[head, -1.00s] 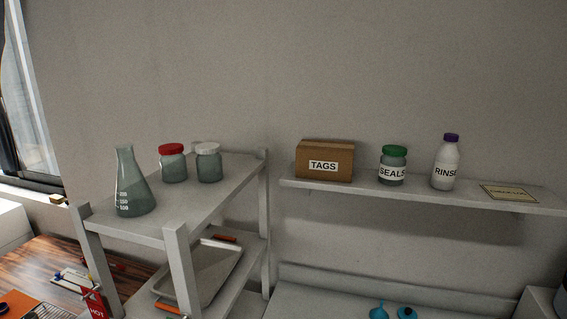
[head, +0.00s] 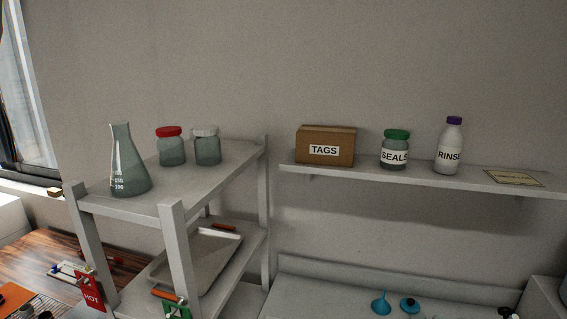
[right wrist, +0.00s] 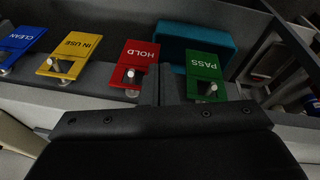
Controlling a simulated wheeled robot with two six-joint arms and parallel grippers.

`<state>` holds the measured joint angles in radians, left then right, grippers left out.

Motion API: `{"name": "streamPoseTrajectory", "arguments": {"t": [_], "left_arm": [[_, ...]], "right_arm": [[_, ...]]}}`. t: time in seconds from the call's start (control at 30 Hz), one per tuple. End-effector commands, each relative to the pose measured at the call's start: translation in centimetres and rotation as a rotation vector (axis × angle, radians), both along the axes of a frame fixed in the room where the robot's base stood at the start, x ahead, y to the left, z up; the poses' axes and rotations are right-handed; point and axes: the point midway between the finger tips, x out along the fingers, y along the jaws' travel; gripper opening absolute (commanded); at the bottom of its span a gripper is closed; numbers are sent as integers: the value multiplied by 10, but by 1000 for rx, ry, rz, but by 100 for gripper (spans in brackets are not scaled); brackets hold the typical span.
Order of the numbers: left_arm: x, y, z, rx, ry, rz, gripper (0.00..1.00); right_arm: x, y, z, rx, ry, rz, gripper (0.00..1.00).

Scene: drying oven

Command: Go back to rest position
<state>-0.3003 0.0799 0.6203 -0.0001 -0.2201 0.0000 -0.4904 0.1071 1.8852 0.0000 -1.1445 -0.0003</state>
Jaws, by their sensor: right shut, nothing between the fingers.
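My right gripper (right wrist: 168,88) shows in the right wrist view. Its fingers are shut together with nothing between them. They point at a row of hanging tags, between the red HOLD tag (right wrist: 139,54) and the green PASS tag (right wrist: 204,68). I cannot tell whether the fingers touch either tag. Neither gripper shows in the head view, so my left gripper is out of sight.
A rack (head: 172,232) bears a flask (head: 129,165), jars and a tray (head: 200,262). A wall shelf (head: 400,176) holds a TAGS box (head: 325,133).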

Motion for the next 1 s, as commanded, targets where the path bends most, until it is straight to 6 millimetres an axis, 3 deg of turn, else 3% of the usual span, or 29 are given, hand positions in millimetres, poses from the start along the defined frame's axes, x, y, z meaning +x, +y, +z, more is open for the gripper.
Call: {"name": "streamPoseTrajectory", "arguments": {"t": [0.03, 0.2, 0.37, 0.6, 0.8, 1.0], "left_arm": [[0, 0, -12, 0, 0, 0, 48], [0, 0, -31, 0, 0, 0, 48], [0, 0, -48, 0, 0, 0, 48], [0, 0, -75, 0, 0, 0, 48], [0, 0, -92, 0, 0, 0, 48], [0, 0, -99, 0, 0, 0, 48]], "right_arm": [[-4, -1, -34, 4, 16, -1, 0], [-20, -2, -112, 12, 43, -2, 0], [-44, -2, -181, 21, 69, -2, 0], [-97, 3, -272, 32, 110, -2, 0], [-142, 8, -322, 41, 138, 0, 0], [-167, 11, -341, 45, 149, 1, 0]]}}
